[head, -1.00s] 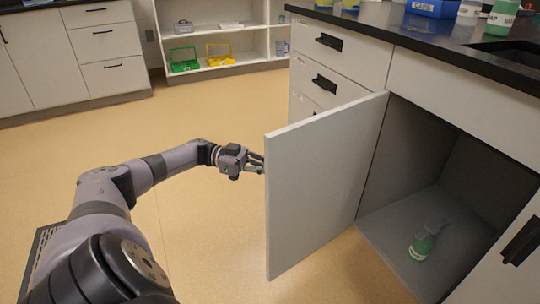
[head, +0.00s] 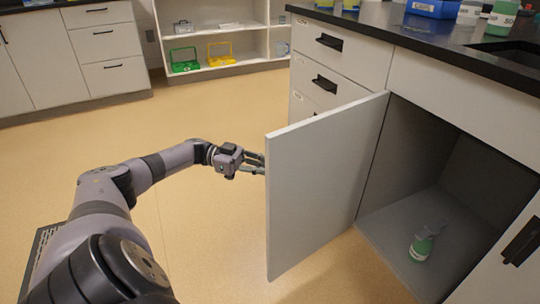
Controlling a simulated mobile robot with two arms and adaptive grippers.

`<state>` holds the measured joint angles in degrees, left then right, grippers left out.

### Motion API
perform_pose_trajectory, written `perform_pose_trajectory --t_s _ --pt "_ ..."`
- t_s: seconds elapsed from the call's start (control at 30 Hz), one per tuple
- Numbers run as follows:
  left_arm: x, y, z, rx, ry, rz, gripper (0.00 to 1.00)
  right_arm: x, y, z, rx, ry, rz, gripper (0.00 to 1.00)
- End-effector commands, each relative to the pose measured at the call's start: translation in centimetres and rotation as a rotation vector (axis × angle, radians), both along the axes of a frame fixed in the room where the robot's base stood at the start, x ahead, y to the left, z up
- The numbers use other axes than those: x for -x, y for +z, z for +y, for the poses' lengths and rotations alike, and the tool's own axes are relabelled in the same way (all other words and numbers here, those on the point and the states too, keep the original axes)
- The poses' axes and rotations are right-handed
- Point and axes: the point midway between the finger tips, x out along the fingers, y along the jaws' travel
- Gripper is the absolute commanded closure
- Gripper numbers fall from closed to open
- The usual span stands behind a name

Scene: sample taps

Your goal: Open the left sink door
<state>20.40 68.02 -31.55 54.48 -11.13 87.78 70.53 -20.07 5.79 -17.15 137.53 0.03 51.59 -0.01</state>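The left sink door (head: 322,190) is swung wide open, standing out from the cabinet with its inner face toward me. The sink cabinet interior (head: 410,215) is exposed. My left gripper (head: 258,164) is at the door's free edge, with its fingertips reaching toward or just behind that edge. The tips are partly hidden, so I cannot tell whether they touch the door or how far the fingers are apart. The door's handle is not visible. My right gripper is not in view.
A green bottle (head: 421,245) stands inside the cabinet. The closed right sink door with a black handle (head: 521,242) is at the right. Drawers (head: 338,47) and a black counter (head: 420,30) lie beyond. The floor (head: 200,240) left of the door is clear.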

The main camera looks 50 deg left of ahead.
Motion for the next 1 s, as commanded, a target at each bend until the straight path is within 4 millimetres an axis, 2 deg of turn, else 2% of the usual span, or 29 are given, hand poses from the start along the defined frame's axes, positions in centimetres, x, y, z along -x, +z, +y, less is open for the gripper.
perform_pose_trajectory --t_s 0.2,0.4,1.0 --pt "1.6 0.0 3.3 -0.001 0.005 0.000 0.83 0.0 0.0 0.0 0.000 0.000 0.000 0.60" --pt "2.4 0.0 5.1 -0.001 0.004 0.000 0.83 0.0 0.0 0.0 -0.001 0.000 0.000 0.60" --pt "2.8 0.0 5.6 -0.001 0.001 0.002 0.83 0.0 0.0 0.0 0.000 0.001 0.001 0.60"
